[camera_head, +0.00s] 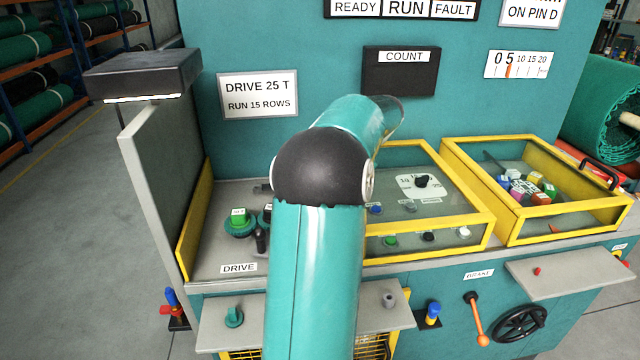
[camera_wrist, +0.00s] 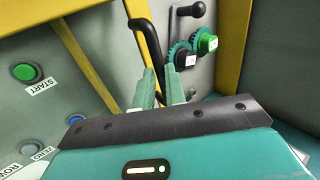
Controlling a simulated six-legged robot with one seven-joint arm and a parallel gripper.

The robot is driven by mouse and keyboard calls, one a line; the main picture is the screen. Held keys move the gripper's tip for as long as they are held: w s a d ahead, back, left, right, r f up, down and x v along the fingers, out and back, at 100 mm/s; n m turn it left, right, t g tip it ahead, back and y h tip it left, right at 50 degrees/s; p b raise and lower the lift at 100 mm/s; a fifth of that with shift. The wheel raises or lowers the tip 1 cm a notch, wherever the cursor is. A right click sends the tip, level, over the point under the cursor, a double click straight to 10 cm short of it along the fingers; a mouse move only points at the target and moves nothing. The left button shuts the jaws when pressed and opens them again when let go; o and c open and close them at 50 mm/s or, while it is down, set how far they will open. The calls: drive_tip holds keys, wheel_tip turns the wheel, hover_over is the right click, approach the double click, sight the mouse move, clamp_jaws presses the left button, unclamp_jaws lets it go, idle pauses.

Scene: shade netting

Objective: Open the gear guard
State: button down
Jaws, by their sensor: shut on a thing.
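The gear guard (camera_head: 478,223) looks like a yellow-framed clear cover at the middle of the bench, partly behind my arm. Its yellow bar (camera_wrist: 138,10) and black handle (camera_wrist: 143,33) show in the wrist view. My gripper (camera_wrist: 161,76) is shut on the handle, whose lower end runs between the fingers. The toothed gears (camera_wrist: 181,56), one with a green block, lie beyond the fingers; a green-topped gear (camera_head: 239,219) also shows in the head view, with no pane visible over it. My arm hides the gripper and handle in the head view.
A second yellow-framed clear box (camera_head: 535,232) with coloured blocks stands at the right. A grey upright panel (camera_head: 155,190) with a dark box (camera_head: 143,73) on top bounds the left. A START button (camera_wrist: 24,72) sits beside the handle. Shelves jut out at the front.

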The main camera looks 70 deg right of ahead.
drive_tip(key=c, duration=1.5)
unclamp_jaws()
drive_tip(key=shift+o, duration=0.2)
drive_tip(key=shift+r, duration=0.1)
drive_tip(key=v, duration=1.3)
drive_tip(key=shift+s+r, duration=0.2)
drive_tip(key=shift+r, duration=0.1)
drive_tip(key=shift+d, duration=0.15)
